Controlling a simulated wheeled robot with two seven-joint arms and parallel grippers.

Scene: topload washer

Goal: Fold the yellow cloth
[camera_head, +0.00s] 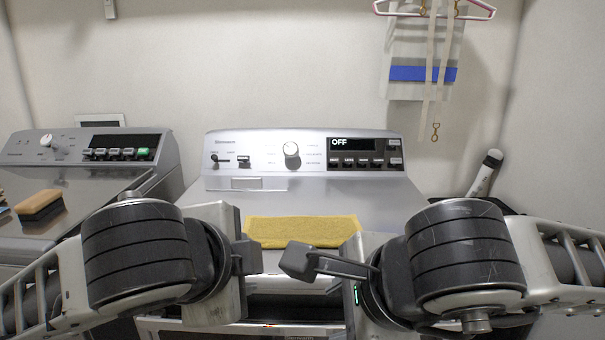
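The yellow cloth (302,231) lies as a flat, wide strip on top of the middle washer (385,205), in front of its control panel. My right gripper (297,262) points left, with a dark finger just in front of the cloth's near edge. I see no cloth in it, and its opening is not clear. My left gripper (245,260) is at the cloth's near left corner, mostly hidden behind its own wrist. Whether either gripper touches the cloth cannot be told.
The washer's control panel (300,155) rises behind the cloth, its display reading OFF. A white bottle-like object (484,172) leans at right. A hanger (430,10) hangs on the wall.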

